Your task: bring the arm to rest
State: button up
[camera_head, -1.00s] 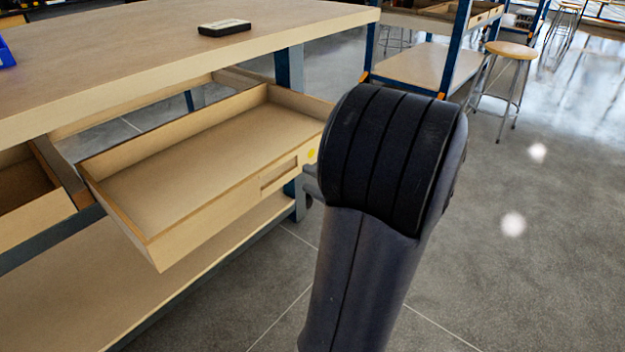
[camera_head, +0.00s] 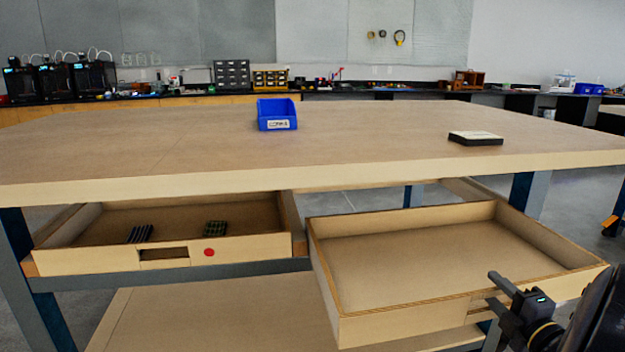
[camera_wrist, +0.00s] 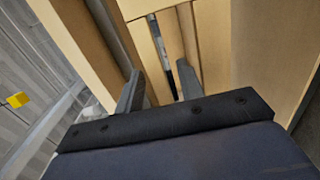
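My gripper (camera_head: 494,291) is at the lower right of the head view, at the front of the pulled-out right drawer (camera_head: 400,328), by its handle slot. That drawer is empty inside. In the wrist view my gripper (camera_wrist: 159,72) has its two fingers spread apart, with pale wooden drawer parts and a dark gap just beyond them. I see nothing held. Whether the fingers touch the wood I cannot tell. The rest of my arm is mostly cut off at the right edge of the head view.
The workbench (camera_head: 140,150) carries a blue bin (camera_head: 276,114) and a dark box with a pale top (camera_head: 475,138). The left drawer (camera_head: 85,260), with a red dot, is partly open and holds small dark items. A lower shelf (camera_head: 200,318) runs beneath. Floor shows at right.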

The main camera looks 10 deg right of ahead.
jog(key=shift+w, duration=0.4)
jog(key=shift+s, duration=0.15)
jog(key=s+p, duration=0.3)
jog(key=s, duration=0.8)
jog(key=w+b, duration=0.2)
jog(key=w, duration=1.2)
jog(key=shift+w+b, duration=0.2)
jog(key=shift+b, duration=0.1)
